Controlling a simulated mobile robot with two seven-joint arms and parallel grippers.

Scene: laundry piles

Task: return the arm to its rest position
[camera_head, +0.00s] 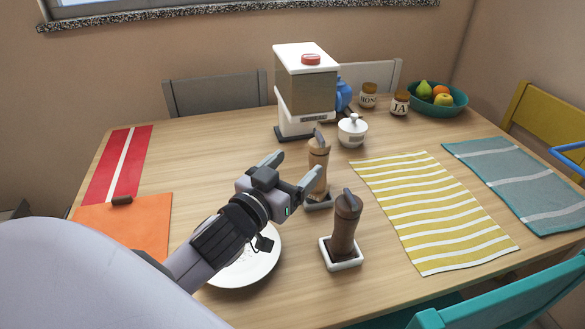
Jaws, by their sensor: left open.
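My left gripper (292,174) is open, its two fingers apart, over the middle of the table (215,130). My left arm comes in from the lower left and crosses above a white plate (262,268), hiding part of it. A light wooden grinder (318,160) stands just beyond the right finger, which overlaps it in the picture; I cannot tell whether they touch. A dark brown grinder (345,225) stands upright in a small white dish (341,262), right of the gripper. Nothing shows held between the fingers. My right gripper is not in view.
A white-topped dispenser (304,85) and a white lidded pot (352,131) stand behind the gripper. Jars (399,104) and a fruit bowl (453,104) are at the back right. Yellow-striped (432,205) and teal (515,180) cloths lie right; red (105,170) and orange (130,222) ones lie left.

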